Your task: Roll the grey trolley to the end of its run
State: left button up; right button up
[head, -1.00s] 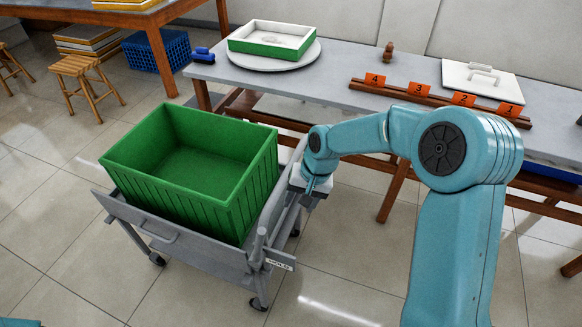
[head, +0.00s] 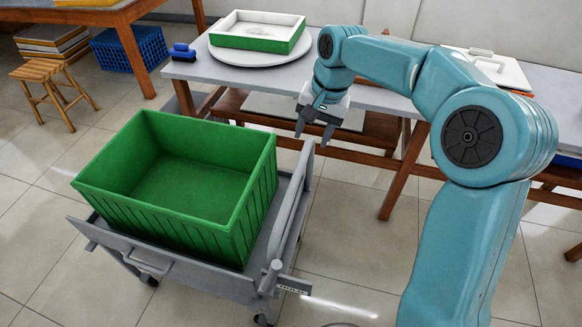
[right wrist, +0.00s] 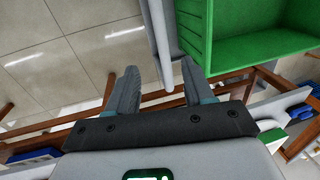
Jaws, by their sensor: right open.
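The grey trolley (head: 172,262) stands on the tiled floor and carries a green crate (head: 236,233). A raised grey rail (head: 292,215) runs along the trolley's right side. My right gripper (head: 314,134) is open and empty, above the far end of that rail in the head view. In the right wrist view, the rail (right wrist: 157,35) shows between the spread fingers (right wrist: 160,75), and the green crate (right wrist: 245,40) is to the right. I see no contact between fingers and rail. My left gripper is not in view.
A long table (head: 185,69) stands behind the trolley, with a blue object (head: 182,51) and a green-and-white tray (head: 257,40) on a round plate. A wooden stool (head: 48,82) and blue crate (head: 128,52) are at left. Floor (head: 345,235) right of the trolley is clear.

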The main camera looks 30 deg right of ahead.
jog(key=b, duration=0.2)
send_near(297, 177)
jog(key=f, duration=0.5)
jog(key=w+a+f, duration=0.1)
jog(key=f, duration=0.2)
jog(key=shift+f, duration=0.15)
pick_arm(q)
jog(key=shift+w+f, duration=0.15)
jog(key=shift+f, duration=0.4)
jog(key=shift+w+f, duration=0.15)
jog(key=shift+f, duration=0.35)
pick_arm(e)
jog(key=shift+w+f, duration=0.1)
jog(key=shift+f, duration=0.25)
grip_shut()
